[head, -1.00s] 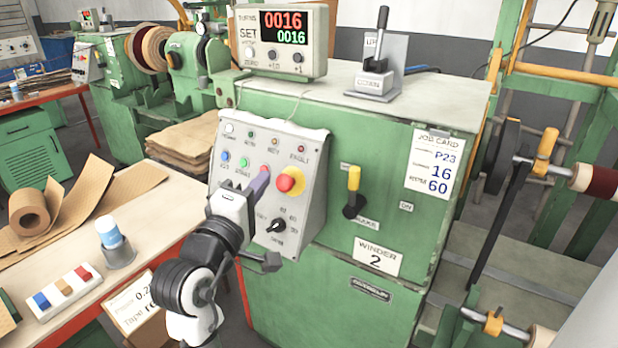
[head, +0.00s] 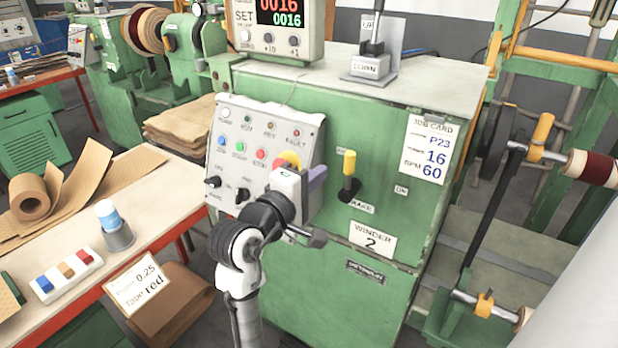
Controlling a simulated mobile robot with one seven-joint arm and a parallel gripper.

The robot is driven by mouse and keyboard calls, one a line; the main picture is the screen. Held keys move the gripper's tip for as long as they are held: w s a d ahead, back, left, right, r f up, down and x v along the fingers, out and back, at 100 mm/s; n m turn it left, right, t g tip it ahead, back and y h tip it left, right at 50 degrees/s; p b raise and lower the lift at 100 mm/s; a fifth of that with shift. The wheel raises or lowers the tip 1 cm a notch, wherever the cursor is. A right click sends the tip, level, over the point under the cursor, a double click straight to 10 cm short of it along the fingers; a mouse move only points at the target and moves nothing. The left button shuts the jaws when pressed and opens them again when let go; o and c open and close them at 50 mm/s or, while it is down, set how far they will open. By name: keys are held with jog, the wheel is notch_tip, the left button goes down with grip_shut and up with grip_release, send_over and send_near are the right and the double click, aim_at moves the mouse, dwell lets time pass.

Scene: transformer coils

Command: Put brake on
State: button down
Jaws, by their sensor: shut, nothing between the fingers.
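The brake lever (head: 350,165) has a yellow handle on a black pivot and stands upright on the green winder cabinet's front. A partly readable brake label (head: 360,206) is below it, and an ON label (head: 401,190) is to its right. My gripper (head: 317,177) is shut and empty, in front of the control panel's right edge. Its purplish fingers are left of the lever in the picture, with a visible gap. My gripper hides most of the red mushroom button with its yellow collar (head: 290,158).
The control panel (head: 226,170) with buttons and knobs is close behind my gripper. A counter box (head: 245,42) reading 0016 and an up/down lever (head: 374,50) stand on top. A job card (head: 427,148) hangs at right. The bench (head: 150,215) is at left.

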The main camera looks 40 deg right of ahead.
aim_at(352, 172)
jog(key=shift+p+x, duration=0.5)
jog(key=shift+x, duration=2.2)
jog(key=shift+s+d, duration=0.1)
